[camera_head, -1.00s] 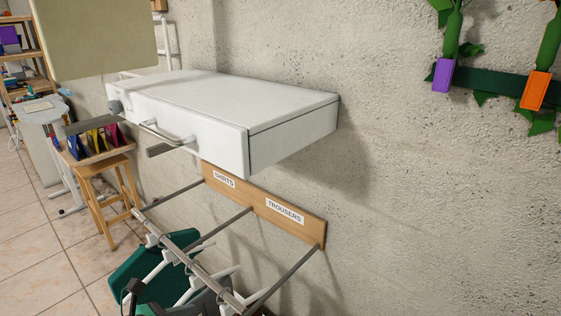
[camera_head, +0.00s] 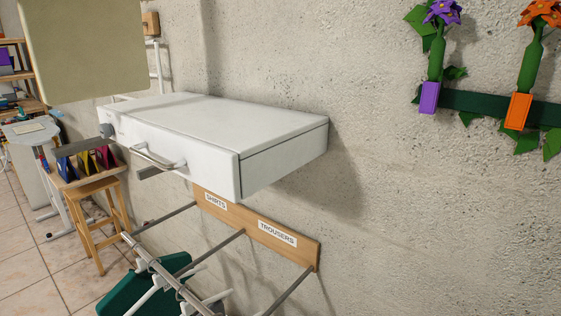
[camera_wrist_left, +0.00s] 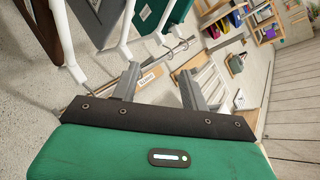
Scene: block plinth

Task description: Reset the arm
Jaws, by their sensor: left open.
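My left gripper (camera_wrist_left: 158,92) shows in the left wrist view, with its two grey fingers spread apart. Nothing is held between them. Behind the fingers are a small wooden labelled board (camera_wrist_left: 148,76) and a metal rail. I cannot make out my left gripper in the head view. My right gripper is in neither view.
A white wall-mounted drawer (camera_head: 215,130) with a bar handle juts out over a rack board (camera_head: 256,227) labelled SHIRTS and TROUSERS. Rods, white hangers and a teal item (camera_head: 135,290) are below. A wooden stool (camera_head: 97,187) stands left. Purple (camera_head: 429,98) and orange (camera_head: 519,110) flower holders hang right.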

